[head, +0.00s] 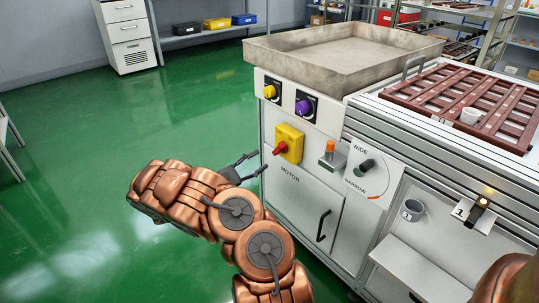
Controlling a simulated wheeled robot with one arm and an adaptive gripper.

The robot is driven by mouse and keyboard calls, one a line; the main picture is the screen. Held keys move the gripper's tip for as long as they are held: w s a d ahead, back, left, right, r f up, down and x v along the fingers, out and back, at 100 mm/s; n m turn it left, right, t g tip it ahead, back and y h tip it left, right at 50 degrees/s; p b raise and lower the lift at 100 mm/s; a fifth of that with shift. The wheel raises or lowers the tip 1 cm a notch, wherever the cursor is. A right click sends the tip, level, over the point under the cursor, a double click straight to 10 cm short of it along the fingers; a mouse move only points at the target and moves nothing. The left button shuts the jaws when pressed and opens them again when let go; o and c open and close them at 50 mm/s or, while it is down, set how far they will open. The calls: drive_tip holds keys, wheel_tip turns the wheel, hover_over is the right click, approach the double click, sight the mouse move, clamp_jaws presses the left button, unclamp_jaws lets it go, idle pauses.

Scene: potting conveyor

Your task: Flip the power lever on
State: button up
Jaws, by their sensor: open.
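A yellow switch plate (289,140) with a red lever handle (281,148) sits on the cabinet front, above the word MOTOR. The red handle slants down to the left. To its right is a small metal fitting with an orange top (329,150); I cannot tell if it is a lever or a lamp. My gripper (260,163) is open and empty, left of the cabinet and slightly below the red handle in the picture. It looks apart from the handle, but the depth gap is unclear.
Yellow (270,91) and purple (303,107) knobs sit above the switch. A WIDE/NARROW dial (367,166) is to the right. A grey tray (345,50) tops the cabinet (305,190). Green floor (110,130) is free at left.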

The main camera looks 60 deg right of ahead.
drive_tip(key=shift+v, duration=2)
drive_tip(key=s+a+r+m+y+p, duration=0.25)
drive_tip(key=s+r+p, duration=0.3)
drive_tip(key=r, duration=0.45)
drive_tip(key=s+a+r+m+g+y+p, duration=0.1)
drive_tip(key=s+a+r+m+y+p, duration=0.25)
drive_tip(key=r+p, duration=0.5)
drive_tip(key=s+a+r+m+y+p, duration=0.1)
drive_tip(key=s+a+r+y+p, duration=0.4)
drive_tip(key=r, duration=0.6)
drive_tip(key=s+a+r+t+y+p, duration=0.2)
drive_tip(key=a+r+p, duration=0.4)
drive_tip(key=a, duration=0.3)
drive_tip(key=s+a+r+n+t+y+p, duration=0.1)
drive_tip(key=s+a+r+t+y+p, duration=0.2)
drive_tip(key=a+p, duration=0.5)
drive_tip(key=s+a+r+n+t+y+p, duration=0.1)
drive_tip(key=s+a+r+t+y+p, duration=0.1)
drive_tip(key=s+a+r+t+p, duration=0.2)
drive_tip(key=s+a+r+p, duration=0.1)
drive_tip(key=a+r+p, duration=0.2)
drive_tip(key=a+r, duration=0.2)
drive_tip(key=shift+s+a+t+y, duration=0.15)
drive_tip(key=shift+a+t+y, duration=0.2)
drive_tip(key=shift+a, duration=0.2)
drive_tip(key=shift+d, duration=0.1)
